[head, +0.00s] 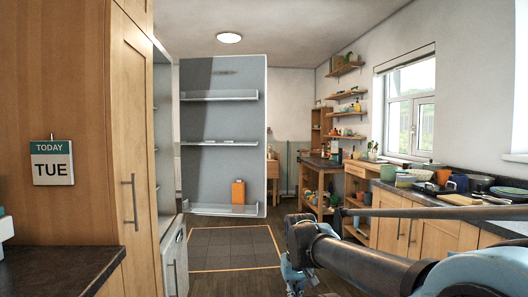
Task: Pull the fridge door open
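The fridge door (235,160) stands wide open, with its pale grey inner face turned to me. Clear shelves run across it, and an orange carton (238,192) stands on the lowest one. A narrow strip of the fridge's inside (160,128) shows at the left, with shelf edges in it. The door's outer face and handle are hidden from this side. My arm reaches in from the lower right. My gripper (297,284) is at the bottom edge of the picture, low, near and right of the door. Its fingers are cut off or too small to read.
A tall wooden cabinet (130,135) with a bar handle stands at the left, beside a dark counter (65,272). A counter with bowls and pans (440,185) runs along the right wall. A dark mat (232,248) lies on the floor below the door. Open floor shows beyond my gripper.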

